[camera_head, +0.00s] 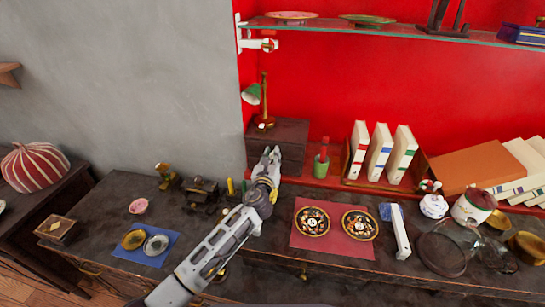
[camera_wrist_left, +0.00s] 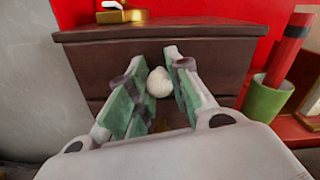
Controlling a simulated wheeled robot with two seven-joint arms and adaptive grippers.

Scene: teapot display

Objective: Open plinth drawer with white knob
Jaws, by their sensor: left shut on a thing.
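The dark wooden plinth (camera_head: 291,131) stands at the back of the counter against the red wall. Its front fills the upper part of the left wrist view (camera_wrist_left: 105,62), with a horizontal seam below the knob's level. The round white knob (camera_wrist_left: 159,83) sits on the drawer front, between my left fingertips. My left gripper (camera_head: 271,157) reaches the plinth front from below and is shut on the knob. The fingers and palm hide the lower front in the wrist view. I see no clear gap at the drawer. My right gripper is not in view.
A lamp with a green shade (camera_head: 251,94) stands on the plinth. A green cup (camera_head: 321,166) holding a red stick is close on the right. Small dark figures (camera_head: 202,188) and a red mat (camera_head: 303,241) with two plates lie nearer. A glass shelf (camera_head: 340,29) hangs above.

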